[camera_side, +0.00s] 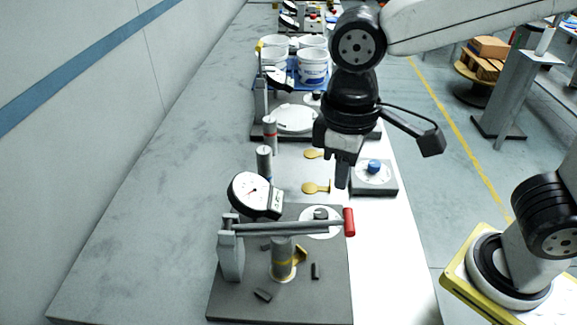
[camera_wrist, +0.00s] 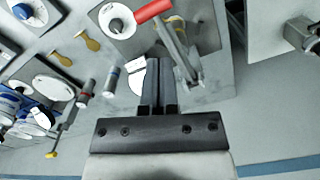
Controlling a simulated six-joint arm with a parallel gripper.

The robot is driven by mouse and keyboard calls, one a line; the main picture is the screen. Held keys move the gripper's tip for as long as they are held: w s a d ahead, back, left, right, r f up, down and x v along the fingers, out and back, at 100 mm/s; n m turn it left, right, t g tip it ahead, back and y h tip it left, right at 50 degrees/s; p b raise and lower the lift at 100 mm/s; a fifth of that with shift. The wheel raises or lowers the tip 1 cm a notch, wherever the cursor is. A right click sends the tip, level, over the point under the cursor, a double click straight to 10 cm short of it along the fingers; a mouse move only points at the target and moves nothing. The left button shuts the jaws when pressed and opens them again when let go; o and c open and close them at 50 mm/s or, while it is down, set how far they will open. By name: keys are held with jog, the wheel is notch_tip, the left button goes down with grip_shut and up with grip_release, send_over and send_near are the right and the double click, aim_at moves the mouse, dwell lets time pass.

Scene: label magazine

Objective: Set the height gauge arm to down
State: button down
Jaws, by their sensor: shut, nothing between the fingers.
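The height gauge arm (camera_side: 285,228) is a grey bar pivoted on a short grey post (camera_side: 230,255) at the left of a dark base plate. It lies about level across the plate and ends in a red grip (camera_side: 349,222) at the right. The red grip also shows at the top of the wrist view (camera_wrist: 153,11). A dial gauge (camera_side: 253,193) with a white face stands behind the bar. My gripper (camera_side: 342,186) is shut and empty, pointing down. In the side view it appears above and beyond the red grip, apart from it.
A small block with a blue knob (camera_side: 374,167) sits just right of my gripper. Brass paddle-shaped pieces (camera_side: 316,188) and grey cylinders (camera_side: 264,160) lie or stand behind the plate. White buckets (camera_side: 313,67) are farther back. The bench's left side is clear.

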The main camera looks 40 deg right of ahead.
aim_at(348, 218)
notch_tip(348, 218, up, 6)
jog(key=w+a+n+g+h, duration=0.2)
jog(key=n, duration=2)
jog(key=shift+w+a+h, duration=0.2)
jog(key=shift+a+h, duration=0.05)
jog(key=shift+h, duration=0.05)
jog(key=x, duration=1.4)
jog(key=shift+s+d+r, duration=0.1)
jog(key=shift+s+r, duration=0.05)
jog(key=shift+s, duration=0.15)
jog(key=shift+s+d+f, duration=0.15)
jog(key=shift+f, duration=0.5)
jog(key=shift+r, duration=0.15)
